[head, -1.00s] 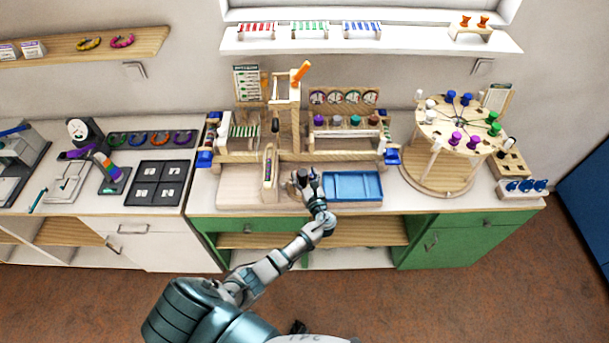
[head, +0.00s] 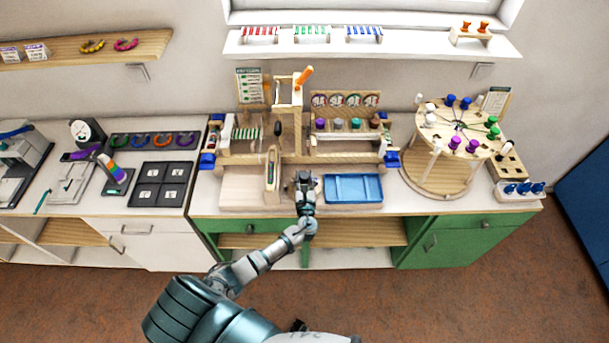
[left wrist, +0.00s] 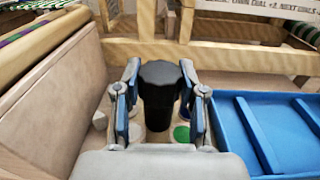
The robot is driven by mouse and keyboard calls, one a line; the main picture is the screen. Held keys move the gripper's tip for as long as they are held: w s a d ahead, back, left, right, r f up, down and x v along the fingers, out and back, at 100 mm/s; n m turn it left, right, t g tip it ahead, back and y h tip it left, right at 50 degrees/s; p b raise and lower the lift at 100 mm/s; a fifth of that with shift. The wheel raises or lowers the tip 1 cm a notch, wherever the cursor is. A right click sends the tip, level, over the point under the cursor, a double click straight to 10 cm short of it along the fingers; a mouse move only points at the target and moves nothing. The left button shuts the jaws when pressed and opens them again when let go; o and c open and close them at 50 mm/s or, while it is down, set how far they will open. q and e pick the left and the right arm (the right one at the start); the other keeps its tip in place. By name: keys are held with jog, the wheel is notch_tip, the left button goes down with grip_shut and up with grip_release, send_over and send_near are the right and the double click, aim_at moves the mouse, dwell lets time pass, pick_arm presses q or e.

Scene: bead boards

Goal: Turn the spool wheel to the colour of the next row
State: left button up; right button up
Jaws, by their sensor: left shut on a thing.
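My left gripper (head: 305,188) is at the front middle of the wooden bead loom (head: 345,148). In the left wrist view my left gripper (left wrist: 160,108) has its two blue-padded fingers on either side of a dark black knob (left wrist: 160,90) and is shut on it. The knob stands upright. Around its foot are coloured dots: a green dot (left wrist: 181,134), a blue one partly hidden behind the right finger, and pale ones. The knob's top also shows in the head view (head: 304,176). Which dot the knob points to cannot be told. My right gripper is not in view.
A blue tray (head: 353,202) lies just right of my gripper. A pale wooden block (head: 240,187) is on the left. A round wooden stand (head: 438,188) with coloured spools stands at the right. A card (head: 250,86) stands behind the loom.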

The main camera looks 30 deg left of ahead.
pick_arm(q)
jog(key=m+t+h, duration=0.1)
jog(key=h, duration=0.1)
jog(key=shift+a+f+m+h, duration=0.1)
jog(key=shift+m+h, duration=0.2)
jog(key=shift+m, duration=0.1)
jog(key=shift+f+m+t+h+b, duration=0.15)
jog(key=shift+m+t+h+b, duration=0.55)
jog(key=shift+h, duration=0.5)
jog(key=shift+m+h+b, duration=0.9)
jog(key=shift+h+b, duration=0.15)
jog(key=shift+h, duration=0.15)
jog(key=shift+m+h+b, duration=0.55)
jog(key=shift+m+h, duration=0.05)
jog(key=shift+h, duration=0.2)
jog(key=o, duration=1.2)
jog(key=shift+c, duration=0.2)
jog(key=shift+r, duration=0.35)
notch_tip(320, 180, up, 9)
jog(key=shift+r, duration=0.2)
